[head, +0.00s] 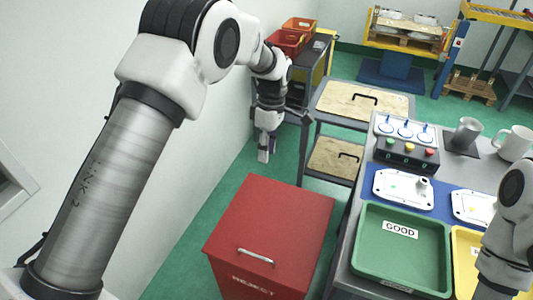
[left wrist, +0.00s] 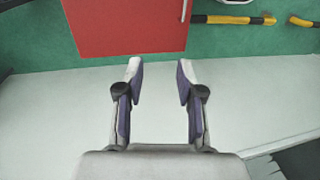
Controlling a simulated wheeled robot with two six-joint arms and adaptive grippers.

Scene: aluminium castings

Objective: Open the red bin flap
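The red bin (head: 245,285), with REJECT lettered on its front, stands on the floor left of the table. Its red flap (head: 280,212) lies shut on top, with a pale bar handle (head: 256,257) near the front edge. In the left wrist view a red panel (left wrist: 125,28) shows at the top, with a pale handle (left wrist: 184,10) at its right side. My left gripper (head: 264,152) hangs beyond the bin near the wall, apart from the flap. In the left wrist view its two fingers (left wrist: 160,75) are spread and empty. My right gripper is out of view.
The table on the right holds a green GOOD tray (head: 362,240), a yellow tray (head: 463,262), a button box (head: 407,153) and mugs. A wooden-topped cart (head: 345,100) stands behind the bin. The white wall is close on the left. Green floor is free between wall and bin.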

